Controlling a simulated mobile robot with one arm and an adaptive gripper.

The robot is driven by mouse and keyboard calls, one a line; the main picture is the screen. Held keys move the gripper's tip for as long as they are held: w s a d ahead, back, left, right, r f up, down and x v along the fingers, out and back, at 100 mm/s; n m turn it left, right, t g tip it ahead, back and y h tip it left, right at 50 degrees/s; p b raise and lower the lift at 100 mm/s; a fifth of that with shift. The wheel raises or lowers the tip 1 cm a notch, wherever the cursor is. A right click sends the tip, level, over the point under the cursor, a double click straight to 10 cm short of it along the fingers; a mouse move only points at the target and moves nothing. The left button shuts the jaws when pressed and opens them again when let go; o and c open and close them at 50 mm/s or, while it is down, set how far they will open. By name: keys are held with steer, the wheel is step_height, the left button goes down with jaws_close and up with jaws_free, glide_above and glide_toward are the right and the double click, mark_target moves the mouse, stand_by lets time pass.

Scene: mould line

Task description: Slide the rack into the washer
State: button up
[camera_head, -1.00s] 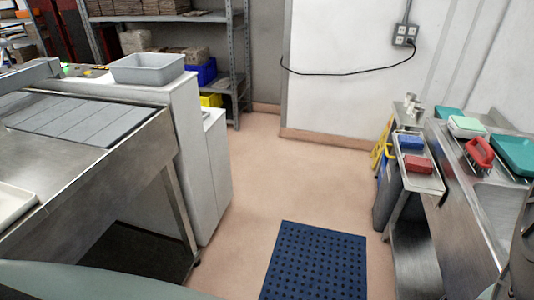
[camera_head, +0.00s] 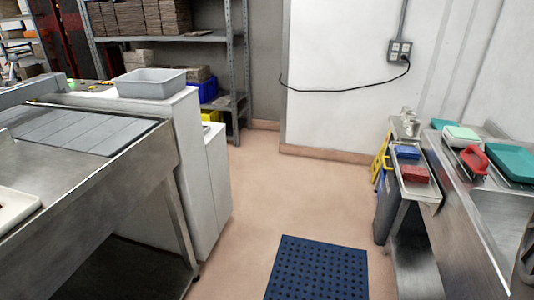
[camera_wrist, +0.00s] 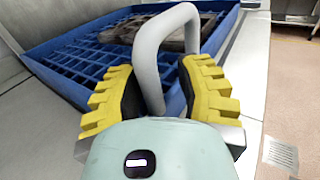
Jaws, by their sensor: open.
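In the wrist view, a blue rack (camera_wrist: 65,60) with a grid floor and raised walls lies on a grey metal surface. A grey looped handle (camera_wrist: 150,50) rises at its near side. My gripper (camera_wrist: 158,72) has yellow ridged fingers with dark pads. They stand apart, one on each side of the handle, with the handle passing between them. Whether either pad touches it is unclear. A brown and grey item (camera_wrist: 175,30) lies in the rack's far part. The rack and gripper do not show in the head view. I cannot identify the washer in either view.
A steel table (camera_head: 110,190) with grey slats stands at left, beside white cabinets (camera_head: 205,190) bearing a grey tub (camera_head: 150,84). A blue perforated mat (camera_head: 318,270) lies on open floor. A steel counter (camera_head: 460,210) with trays and brushes stands at right.

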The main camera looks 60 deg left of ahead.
steer(key=shift+o, duration=0.7)
steer(key=shift+w, duration=0.1)
steer(key=shift+o, duration=0.2)
steer(key=shift+w+d, duration=0.1)
steer(key=shift+w+r, duration=0.1)
steer(key=shift+a, duration=0.2)
steer(key=shift+v, duration=3.55)
